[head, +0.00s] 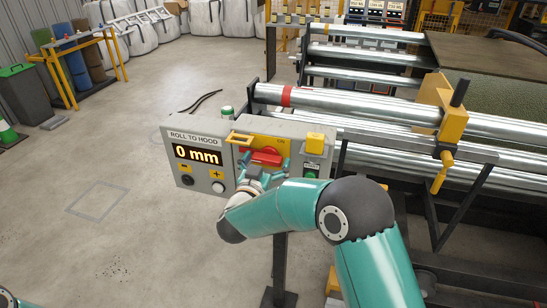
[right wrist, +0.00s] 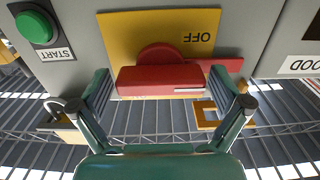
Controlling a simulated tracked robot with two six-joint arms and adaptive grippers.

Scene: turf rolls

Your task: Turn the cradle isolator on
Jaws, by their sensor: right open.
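The isolator's red rotary handle (head: 266,156) sits on a yellow plate on the front of the grey control box. In the right wrist view the handle (right wrist: 160,80) lies crosswise, and the plate (right wrist: 125,32) shows "OFF" upside down. My right gripper (head: 262,168) is open at the handle. In the right wrist view its fingers (right wrist: 160,88) stand on either side of the handle's bar, with gaps visible. I cannot tell whether either finger touches it. A red strip reaches toward the right finger. My left gripper is not in view.
A green START button (right wrist: 38,27) is beside the yellow plate. A display (head: 197,155) reading "0 mm" is left of the isolator, with knobs below. Metal rollers (head: 390,115) stand behind and right. The concrete floor (head: 120,160) at left is mostly clear.

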